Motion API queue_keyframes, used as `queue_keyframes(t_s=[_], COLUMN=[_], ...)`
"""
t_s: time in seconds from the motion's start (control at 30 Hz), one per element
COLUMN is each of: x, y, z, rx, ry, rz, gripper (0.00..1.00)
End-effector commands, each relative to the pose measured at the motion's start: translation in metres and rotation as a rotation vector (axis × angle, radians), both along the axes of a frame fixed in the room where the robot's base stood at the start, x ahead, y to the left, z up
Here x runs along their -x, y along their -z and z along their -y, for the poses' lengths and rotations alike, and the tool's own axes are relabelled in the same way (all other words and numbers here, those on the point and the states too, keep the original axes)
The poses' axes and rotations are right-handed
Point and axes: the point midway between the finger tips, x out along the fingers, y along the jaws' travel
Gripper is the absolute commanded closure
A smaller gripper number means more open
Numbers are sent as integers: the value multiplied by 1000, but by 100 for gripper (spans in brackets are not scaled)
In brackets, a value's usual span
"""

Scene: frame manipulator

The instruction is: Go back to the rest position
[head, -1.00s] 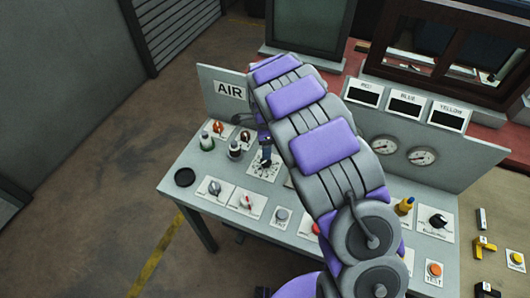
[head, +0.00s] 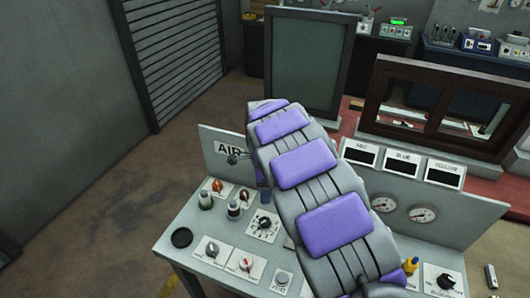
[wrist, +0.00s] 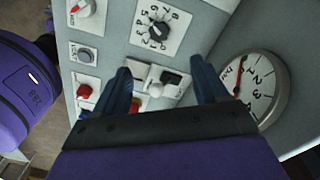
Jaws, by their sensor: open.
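My gripper (wrist: 163,82) is open and empty in the wrist view, its two dark blue fingers apart above the grey control panel (wrist: 115,50). A numbered black dial (wrist: 158,30) lies beyond the fingers, and a small switch plate (wrist: 155,82) shows between them. A pressure gauge (wrist: 252,90) with a red needle is beside the right finger. In the head view my purple and grey arm stretches over the panel table (head: 172,225) and mostly hides the gripper. The numbered dial (head: 264,224) also shows there, left of the arm.
Two gauges (head: 422,213) are right of the arm. Open floor (head: 90,220) lies to the left.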

Motion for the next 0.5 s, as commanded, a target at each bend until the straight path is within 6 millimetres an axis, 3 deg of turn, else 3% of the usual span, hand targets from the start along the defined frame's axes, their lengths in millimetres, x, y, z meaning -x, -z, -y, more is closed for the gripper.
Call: queue_keyframes(t_s=[0.17, 0.27, 0.5], x=[2, 9, 61], y=[-2, -12, -53], z=[3, 16, 77], rx=[2, 12, 45], ry=[-7, -36, -215], rz=[0, 2, -16], gripper=[27, 27, 27])
